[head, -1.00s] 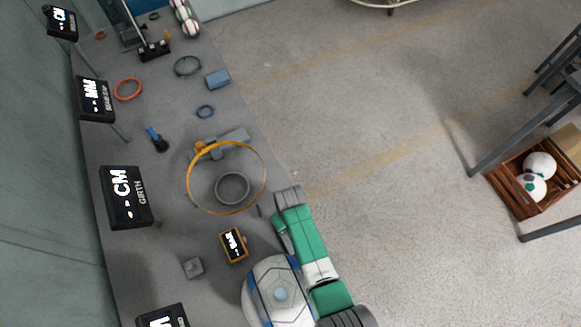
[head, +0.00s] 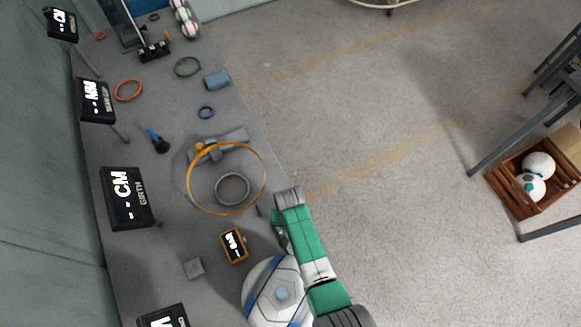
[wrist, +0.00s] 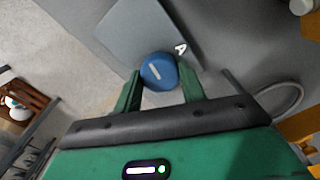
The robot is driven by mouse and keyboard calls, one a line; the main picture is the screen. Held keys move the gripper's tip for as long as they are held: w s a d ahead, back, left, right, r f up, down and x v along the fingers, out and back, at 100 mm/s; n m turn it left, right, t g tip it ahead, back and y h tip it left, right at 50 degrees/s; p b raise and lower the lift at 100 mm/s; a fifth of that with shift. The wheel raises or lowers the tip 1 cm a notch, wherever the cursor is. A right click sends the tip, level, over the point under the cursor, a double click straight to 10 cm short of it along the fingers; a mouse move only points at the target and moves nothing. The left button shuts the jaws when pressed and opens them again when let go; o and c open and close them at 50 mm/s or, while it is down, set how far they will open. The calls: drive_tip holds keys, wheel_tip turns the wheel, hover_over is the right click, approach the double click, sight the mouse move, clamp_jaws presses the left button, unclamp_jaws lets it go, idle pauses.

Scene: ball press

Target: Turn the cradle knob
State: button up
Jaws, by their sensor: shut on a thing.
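The round blue cradle knob (wrist: 158,71) with a pale line across its top shows in the wrist view. It sits beside a grey plate (wrist: 130,25), and a white letter A is just to its upper right. My gripper (wrist: 160,82) has its two green fingers on either side of the knob and is shut on it. In the head view my green arm reaches over the bench's right edge, and the knob and fingertips are hidden there.
A large white and blue ball (head: 281,293) lies left of my arm. A big orange ring (head: 190,193) stands above it on the bench, near a small orange-framed display (head: 234,245). Black display signs (head: 126,197) line the left edge.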

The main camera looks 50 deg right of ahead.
idle(0.3)
drive_tip(key=o, duration=1)
drive_tip(key=shift+c, duration=0.2)
wheel_tip(320, 180, up, 8)
drive_tip(key=shift+f+p, duration=0.1)
drive_tip(key=shift+p, duration=1.05)
